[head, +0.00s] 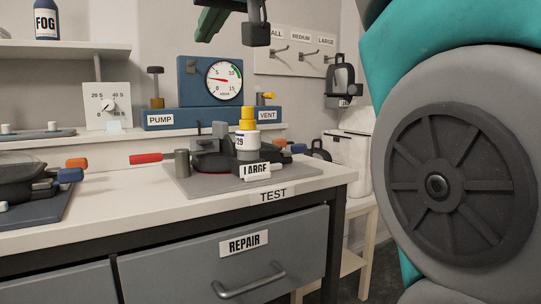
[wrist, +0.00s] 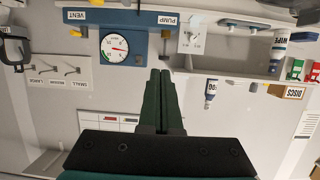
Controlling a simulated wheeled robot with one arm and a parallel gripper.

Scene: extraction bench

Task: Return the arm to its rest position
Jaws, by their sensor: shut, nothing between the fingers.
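My gripper (wrist: 160,74) shows in the wrist view with its two dark green fingers side by side and shut, nothing between them. The wrist view is upside down. In the head view, a dark green and grey part of my arm hangs in the air at the top, above the pump gauge, touching nothing. A large teal and grey joint of my arm fills the right side of the head view.
The bench's TEST mat (head: 215,185) holds a device and a white, yellow-topped bottle (head: 246,140). Behind stand the gauge (head: 224,82) and wall hooks (head: 303,52). The REPAIR drawer (head: 230,262) is shut.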

